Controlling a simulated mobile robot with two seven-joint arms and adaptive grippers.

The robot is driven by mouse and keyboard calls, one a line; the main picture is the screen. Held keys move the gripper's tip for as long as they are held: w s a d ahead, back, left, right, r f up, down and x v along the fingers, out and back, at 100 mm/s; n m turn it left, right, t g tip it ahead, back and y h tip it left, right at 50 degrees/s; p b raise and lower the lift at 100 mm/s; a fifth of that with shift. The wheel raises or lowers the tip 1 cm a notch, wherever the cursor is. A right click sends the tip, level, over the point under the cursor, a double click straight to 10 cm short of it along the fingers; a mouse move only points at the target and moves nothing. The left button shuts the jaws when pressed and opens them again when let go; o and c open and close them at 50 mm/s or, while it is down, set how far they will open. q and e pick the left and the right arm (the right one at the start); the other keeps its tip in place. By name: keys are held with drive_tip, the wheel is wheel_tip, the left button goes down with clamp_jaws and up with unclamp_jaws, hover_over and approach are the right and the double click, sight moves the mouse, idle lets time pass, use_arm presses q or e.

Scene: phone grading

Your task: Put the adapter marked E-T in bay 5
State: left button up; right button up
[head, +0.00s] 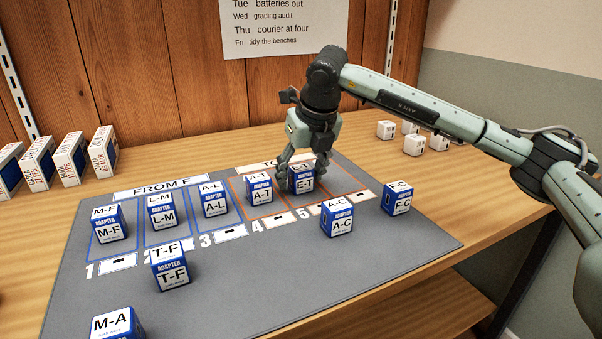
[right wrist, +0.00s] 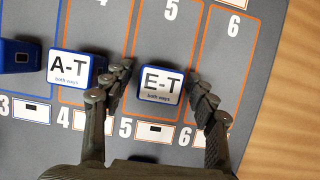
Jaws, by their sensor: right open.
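The adapter marked E-T (head: 303,181) is a blue and white cube standing upright on the grey mat in bay 5. It also shows in the right wrist view (right wrist: 160,91), inside the orange outline of bay 5 (right wrist: 168,30). My right gripper (head: 303,172) is open and down around the cube, one finger on each side. In the right wrist view small gaps show between both fingers and the cube. The adapter marked A-T (head: 260,189) stands in bay 4, close to the left finger. My left gripper is not in view.
Adapters M-F (head: 109,224), L-M (head: 161,212) and A-L (head: 212,199) stand in bays 1 to 3. T-F (head: 169,267), A-C (head: 337,218), F-C (head: 397,198) and M-A (head: 117,324) stand outside the bays. White cubes (head: 386,130) and upright boxes (head: 70,160) are farther back.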

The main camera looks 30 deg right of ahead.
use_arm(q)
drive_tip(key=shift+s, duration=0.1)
use_arm(e)
drive_tip(key=shift+r, duration=0.15)
drive_tip(key=shift+v, duration=1)
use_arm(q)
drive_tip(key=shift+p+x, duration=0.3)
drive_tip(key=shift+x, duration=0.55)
use_arm(e)
drive_tip(key=v, duration=1)
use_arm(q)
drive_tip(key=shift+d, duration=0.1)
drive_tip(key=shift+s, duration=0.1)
